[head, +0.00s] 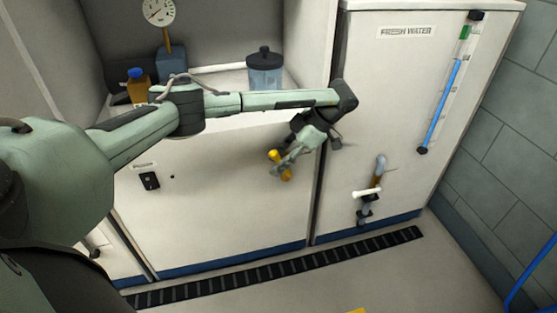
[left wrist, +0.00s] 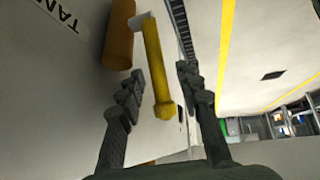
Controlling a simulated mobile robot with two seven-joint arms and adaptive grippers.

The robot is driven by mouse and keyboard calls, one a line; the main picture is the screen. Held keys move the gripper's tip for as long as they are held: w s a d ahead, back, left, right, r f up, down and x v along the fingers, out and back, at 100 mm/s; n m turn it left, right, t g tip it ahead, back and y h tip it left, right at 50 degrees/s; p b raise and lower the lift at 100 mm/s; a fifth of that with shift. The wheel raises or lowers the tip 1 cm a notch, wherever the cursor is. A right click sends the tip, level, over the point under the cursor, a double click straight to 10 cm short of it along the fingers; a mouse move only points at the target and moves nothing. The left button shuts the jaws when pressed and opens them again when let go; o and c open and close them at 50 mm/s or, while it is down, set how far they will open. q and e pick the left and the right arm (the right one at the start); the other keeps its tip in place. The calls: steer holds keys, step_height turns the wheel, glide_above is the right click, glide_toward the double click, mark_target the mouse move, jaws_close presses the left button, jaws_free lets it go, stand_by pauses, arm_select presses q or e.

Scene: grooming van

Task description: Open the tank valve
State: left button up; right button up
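The tank valve's yellow lever (head: 274,156) is on the white cabinet front, left of the fresh water tank (head: 400,90). In the left wrist view the yellow lever (left wrist: 156,70) has a rounded knob at its near end. My left gripper (head: 284,164) is at the lever, partly covering it in the head view. In the left wrist view its two fingers (left wrist: 160,72) are open, one on each side of the lever, with gaps visible. An orange-brown cylinder (left wrist: 118,35) lies beside the lever. A label starting "TAN" (left wrist: 62,14) is partly cut off. My right gripper is not in view.
A pipe with a white handle (head: 366,192) is low on the fresh water tank. A lidded clear jar (head: 265,72), an amber bottle (head: 137,86) and a gauge (head: 158,11) are behind my left arm. A dark floor grate (head: 270,268) runs along the cabinets.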

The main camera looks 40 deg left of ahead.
arm_select(q)
steer(key=v, duration=1.2)
steer(key=shift+a, duration=0.1)
